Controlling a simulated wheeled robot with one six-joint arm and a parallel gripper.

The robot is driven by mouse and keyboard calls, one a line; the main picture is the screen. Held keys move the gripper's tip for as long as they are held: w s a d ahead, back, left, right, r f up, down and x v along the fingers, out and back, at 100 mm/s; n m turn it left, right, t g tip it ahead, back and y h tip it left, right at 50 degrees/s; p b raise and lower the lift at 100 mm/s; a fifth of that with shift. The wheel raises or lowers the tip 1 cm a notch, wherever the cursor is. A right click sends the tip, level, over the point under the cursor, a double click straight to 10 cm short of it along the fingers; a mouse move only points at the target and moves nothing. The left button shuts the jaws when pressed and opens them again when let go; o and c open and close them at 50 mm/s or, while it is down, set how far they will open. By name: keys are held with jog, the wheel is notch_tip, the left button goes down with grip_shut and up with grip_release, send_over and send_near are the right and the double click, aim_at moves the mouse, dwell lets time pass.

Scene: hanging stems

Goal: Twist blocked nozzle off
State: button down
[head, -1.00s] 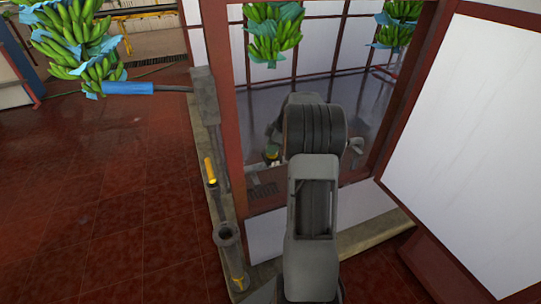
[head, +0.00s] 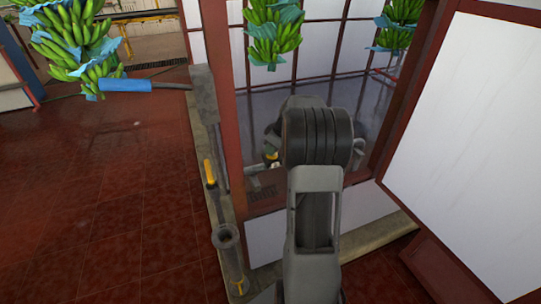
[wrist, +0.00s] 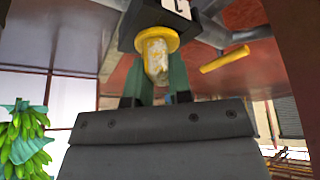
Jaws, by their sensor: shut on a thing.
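The nozzle (wrist: 156,55) shows in the wrist view as a yellow flanged piece with a whitish, crusted tip. It sits against a dark block (wrist: 160,22) with a white label. My gripper (wrist: 155,84) has its two green fingers on either side of the nozzle and is shut on it. The nozzle cannot be made out clearly there.
A red frame post (head: 229,110) stands just left of my arm. A yellow handle (head: 209,172) and a grey pipe run along the concrete ledge. Banana bunches (head: 273,35) hang behind. A white panel (head: 459,110) stands at right. The red tiled floor (head: 110,220) at left is clear.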

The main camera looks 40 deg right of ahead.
dwell(0.3)
jog(key=m+h, duration=0.1)
jog(key=m, duration=0.3)
jog(key=shift+m+t+h+p, duration=0.3)
jog(key=shift+m+h, duration=0.1)
jog(key=shift+r+m+h+p, duration=0.15)
jog(key=shift+m+h+p, duration=0.15)
jog(key=shift+m+p, duration=0.4)
jog(key=shift+m+h+p, duration=0.5)
jog(key=shift+m+p, duration=0.4)
jog(key=shift+m, duration=0.4)
jog(key=shift+f, duration=0.2)
jog(key=shift+b, duration=0.4)
jog(key=shift+r, duration=0.25)
